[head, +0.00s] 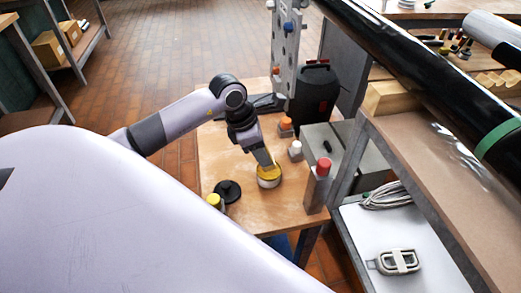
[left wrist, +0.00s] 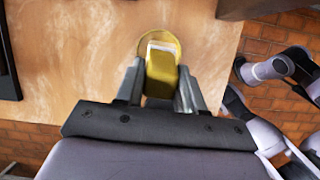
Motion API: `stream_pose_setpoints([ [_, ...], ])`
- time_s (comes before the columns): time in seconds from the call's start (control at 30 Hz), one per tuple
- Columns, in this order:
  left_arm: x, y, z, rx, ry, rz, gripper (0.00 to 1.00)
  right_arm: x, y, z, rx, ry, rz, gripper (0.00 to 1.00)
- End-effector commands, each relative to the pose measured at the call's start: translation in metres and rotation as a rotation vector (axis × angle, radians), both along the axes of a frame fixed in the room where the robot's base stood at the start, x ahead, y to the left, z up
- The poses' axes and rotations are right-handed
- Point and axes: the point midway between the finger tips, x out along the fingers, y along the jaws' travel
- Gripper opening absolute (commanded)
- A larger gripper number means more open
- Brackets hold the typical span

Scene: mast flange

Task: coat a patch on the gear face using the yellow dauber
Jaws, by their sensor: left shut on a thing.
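My left gripper (head: 267,163) reaches down over the near part of a small wooden table. It is shut on the yellow dauber (left wrist: 161,75), which shows between the fingers in the left wrist view. The dauber's pale end points into a round yellow-rimmed tin (head: 269,182); whether it touches the contents cannot be told. The tin's rim also shows in the left wrist view (left wrist: 160,33). I cannot make out a gear face in either view. My right gripper is not in view.
On the table (head: 225,155) are a black disc (head: 227,190), a yellow-topped item (head: 214,200), orange-topped (head: 286,124) and white-topped (head: 296,148) pieces, and a red-topped block (head: 321,180). A perforated panel (head: 287,50) stands behind. A black tube (head: 430,80) crosses the right.

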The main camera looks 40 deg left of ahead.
Motion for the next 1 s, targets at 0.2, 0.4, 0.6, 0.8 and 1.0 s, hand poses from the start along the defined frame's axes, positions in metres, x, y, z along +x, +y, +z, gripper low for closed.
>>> stream_pose_setpoints([
  [0.2, 0.001, 0.000, 0.023, 0.001, -0.003, 0.001, 0.08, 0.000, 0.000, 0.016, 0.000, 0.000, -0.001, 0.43],
  [0.4, 0.001, 0.000, 0.039, 0.001, -0.004, 0.000, 0.08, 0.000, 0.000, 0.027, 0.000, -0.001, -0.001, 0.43],
  [0.6, 0.001, 0.000, 0.052, 0.001, -0.003, 0.001, 0.08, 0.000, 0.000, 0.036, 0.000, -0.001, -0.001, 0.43],
  [0.8, 0.001, 0.000, 0.052, 0.000, -0.003, 0.001, 0.08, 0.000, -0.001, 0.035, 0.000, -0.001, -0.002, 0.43],
  [1.0, 0.001, 0.000, 0.052, 0.000, -0.004, 0.001, 0.08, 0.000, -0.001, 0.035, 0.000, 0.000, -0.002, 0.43],
])
